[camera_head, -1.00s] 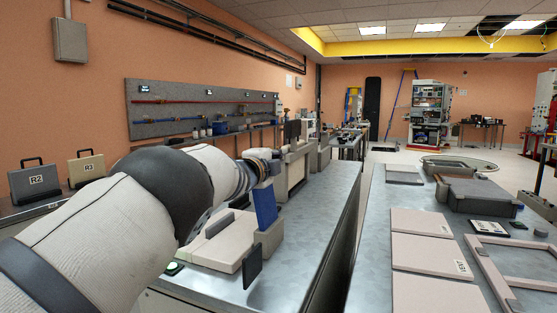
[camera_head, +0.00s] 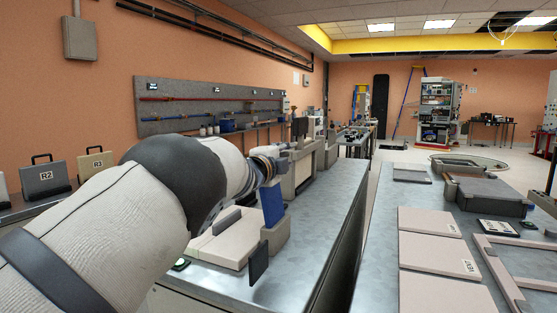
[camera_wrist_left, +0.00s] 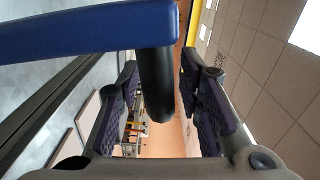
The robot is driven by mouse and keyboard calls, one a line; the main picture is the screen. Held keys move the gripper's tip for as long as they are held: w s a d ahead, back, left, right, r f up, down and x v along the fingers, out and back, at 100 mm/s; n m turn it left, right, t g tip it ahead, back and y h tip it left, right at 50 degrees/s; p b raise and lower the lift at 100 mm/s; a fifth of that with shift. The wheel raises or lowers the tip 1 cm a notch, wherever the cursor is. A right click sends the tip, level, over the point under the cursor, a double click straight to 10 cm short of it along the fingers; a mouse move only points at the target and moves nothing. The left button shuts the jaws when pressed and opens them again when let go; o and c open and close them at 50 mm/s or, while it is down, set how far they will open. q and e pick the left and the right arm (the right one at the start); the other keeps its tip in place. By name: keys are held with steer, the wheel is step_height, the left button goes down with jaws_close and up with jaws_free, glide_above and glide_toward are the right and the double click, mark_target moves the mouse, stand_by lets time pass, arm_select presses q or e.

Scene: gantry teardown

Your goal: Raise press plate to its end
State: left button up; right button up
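A blue panel (camera_head: 272,203), which I take to be the press plate, stands upright on a beige block (camera_head: 276,237) on the left bench in the head view. In the left wrist view a blue bar (camera_wrist_left: 85,28) crosses the top, with a black rounded handle (camera_wrist_left: 156,88) under it. My left gripper (camera_head: 271,165) is at the top of the blue panel. In the wrist view my left fingers (camera_wrist_left: 160,80) stand on both sides of the handle, with a gap visible beside it. The arm hides part of the fixture. My right gripper is not in view.
A beige slab (camera_head: 222,250) and a dark upright paddle (camera_head: 258,263) are beside the blue panel. A grey machine (camera_head: 302,170) stands behind it on the bench. The right table (camera_head: 385,225) holds flat panels and a frame. The bench top right of the block is clear.

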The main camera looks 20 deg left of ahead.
arm_select(q)
steer(key=s, duration=1.1)
steer(key=shift+r, duration=0.15)
steer(key=shift+s+a, duration=0.1)
